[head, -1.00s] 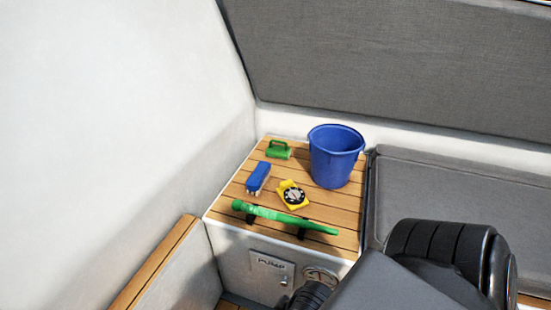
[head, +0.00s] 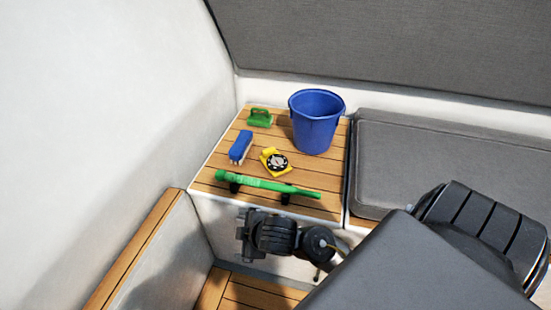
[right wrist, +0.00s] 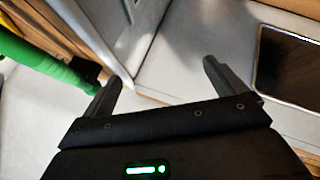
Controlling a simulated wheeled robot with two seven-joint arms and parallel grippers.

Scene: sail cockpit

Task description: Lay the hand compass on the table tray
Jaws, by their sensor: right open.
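The compass does not show there. I cannot identify the table tray in either view. My left gripper is not in view.
A green bar (head: 265,184) on black clips lies along the locker's front edge, between gripper and compass. A blue brush (head: 241,147), a green-handled scrubber (head: 260,117) and a blue bucket (head: 317,122) stand around the compass. A grey cushion (head: 435,160) is to the right.

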